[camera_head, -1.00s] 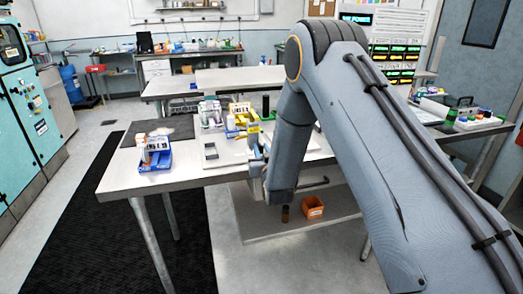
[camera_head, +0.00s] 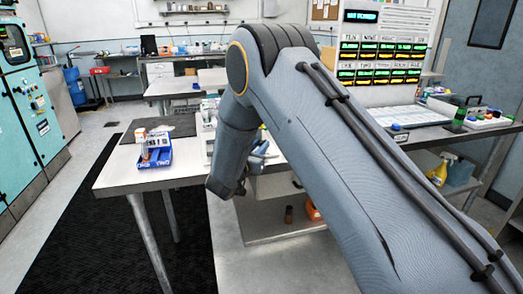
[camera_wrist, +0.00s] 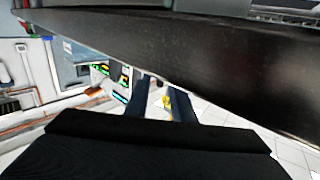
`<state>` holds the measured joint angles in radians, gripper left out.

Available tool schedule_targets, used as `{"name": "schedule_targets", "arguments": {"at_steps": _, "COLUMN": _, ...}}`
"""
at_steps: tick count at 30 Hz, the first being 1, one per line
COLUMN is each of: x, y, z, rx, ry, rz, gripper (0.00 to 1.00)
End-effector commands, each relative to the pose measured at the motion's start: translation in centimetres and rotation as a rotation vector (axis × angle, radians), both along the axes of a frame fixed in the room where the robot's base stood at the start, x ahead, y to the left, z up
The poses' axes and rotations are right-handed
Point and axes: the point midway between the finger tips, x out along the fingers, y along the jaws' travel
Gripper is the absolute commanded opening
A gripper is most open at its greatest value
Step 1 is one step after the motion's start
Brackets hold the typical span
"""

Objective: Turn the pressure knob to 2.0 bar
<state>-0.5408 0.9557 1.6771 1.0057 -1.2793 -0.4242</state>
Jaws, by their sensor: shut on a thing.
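The pressure knob cannot be made out in either view. In the wrist view, two dark blue-grey fingers of my gripper (camera_wrist: 160,83) stand up from the black body at the bottom. Their tips come close together just below a large dark bar (camera_wrist: 215,65). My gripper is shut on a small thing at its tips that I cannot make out. In the head view, my arm hides most of the table's right part, and a bluish-grey piece shows beside the arm at the table's front edge.
The table (camera_head: 115,178) carries a blue bin (camera_head: 155,158) near its left end. A teal cabinet (camera_head: 30,130) stands at far left. A lit display panel (camera_head: 380,60) stands at the back right. A yellow spray bottle (camera_head: 439,173) sits on the right shelf. A dark mat covers the left floor.

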Motion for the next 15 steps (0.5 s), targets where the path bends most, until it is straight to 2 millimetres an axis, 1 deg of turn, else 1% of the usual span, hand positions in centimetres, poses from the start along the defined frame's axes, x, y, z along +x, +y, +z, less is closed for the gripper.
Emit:
{"name": "schedule_targets", "arguments": {"at_steps": 1, "x": 0.1, "y": 0.25, "z": -0.13, "rx": 0.002, "ry": -0.002, "rz": -0.021, "gripper": 0.0}}
{"name": "schedule_targets", "arguments": {"at_steps": 6, "x": 0.15, "y": 0.27, "z": -0.12, "rx": 0.001, "ry": 0.0, "rz": -0.084, "gripper": 0.0}}
{"name": "schedule_targets", "arguments": {"at_steps": 15, "x": 0.16, "y": 0.32, "z": -0.01, "rx": -0.001, "ry": -0.001, "rz": -0.119, "gripper": 0.0}}
